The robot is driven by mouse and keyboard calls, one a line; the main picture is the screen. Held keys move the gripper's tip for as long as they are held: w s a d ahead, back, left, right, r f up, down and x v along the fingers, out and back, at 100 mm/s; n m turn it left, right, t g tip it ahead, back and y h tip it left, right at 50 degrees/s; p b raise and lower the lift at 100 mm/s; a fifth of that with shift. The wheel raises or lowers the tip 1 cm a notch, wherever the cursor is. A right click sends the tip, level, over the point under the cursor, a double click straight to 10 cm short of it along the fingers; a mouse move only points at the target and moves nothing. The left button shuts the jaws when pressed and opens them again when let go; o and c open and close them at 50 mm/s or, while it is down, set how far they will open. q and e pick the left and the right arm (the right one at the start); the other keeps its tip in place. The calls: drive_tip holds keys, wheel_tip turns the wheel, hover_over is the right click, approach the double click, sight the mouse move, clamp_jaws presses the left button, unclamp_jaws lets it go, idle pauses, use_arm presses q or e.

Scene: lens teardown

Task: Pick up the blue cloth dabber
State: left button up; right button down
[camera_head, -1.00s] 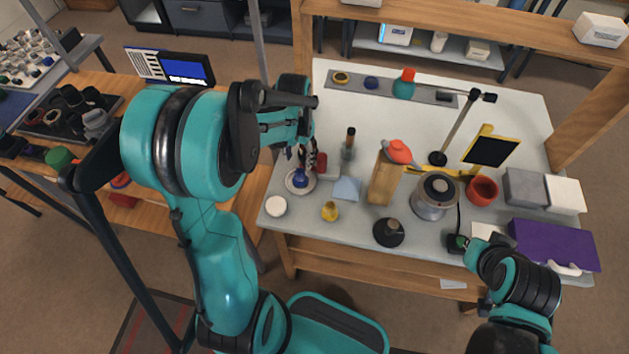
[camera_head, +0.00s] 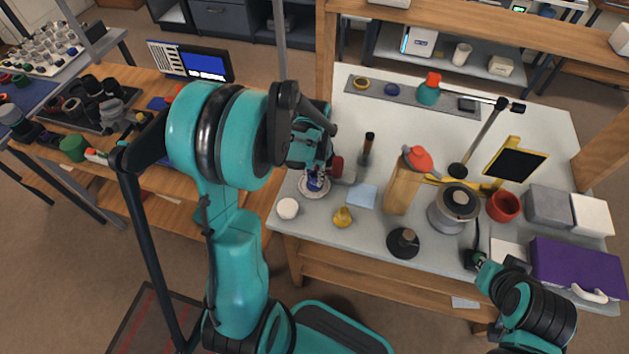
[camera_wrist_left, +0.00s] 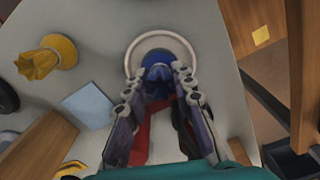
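The blue cloth dabber (camera_wrist_left: 158,82) stands on a round white dish (camera_wrist_left: 137,46) at the near left corner of the table. In the head view the dabber is mostly hidden by my left gripper, and the dish (camera_head: 314,192) shows beneath. My left gripper (camera_wrist_left: 157,80) points down over the dish, its fingers apart, one on each side of the dabber. The left wrist view shows slight gaps at the fingertips; firm contact is not visible. My right gripper (camera_head: 478,262) is low at the table's near right; its fingers are too small to read.
A red object (camera_wrist_left: 140,140) lies close under my left gripper. A white round jar (camera_head: 288,208) stands near the table edge. A wooden block (camera_head: 402,190) stands farther right.

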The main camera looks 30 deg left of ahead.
idle(0.3)
use_arm(q)
drive_tip(key=shift+r+p, duration=0.35)
drive_tip(key=shift+r, duration=0.25)
drive_tip(key=r+p, duration=0.1)
drive_tip(key=r, duration=0.1)
drive_tip(key=d+r+p, duration=0.1)
drive_tip(key=shift+s+r, duration=0.15)
drive_tip(key=shift+r, duration=0.25)
drive_tip(key=s+d+r+p, duration=0.3)
drive_tip(key=d+r, duration=0.3)
drive_tip(key=d, duration=0.4)
drive_tip(key=shift+d, duration=0.15)
drive_tip(key=shift+w, duration=0.1)
drive_tip(key=shift+c, duration=0.5)
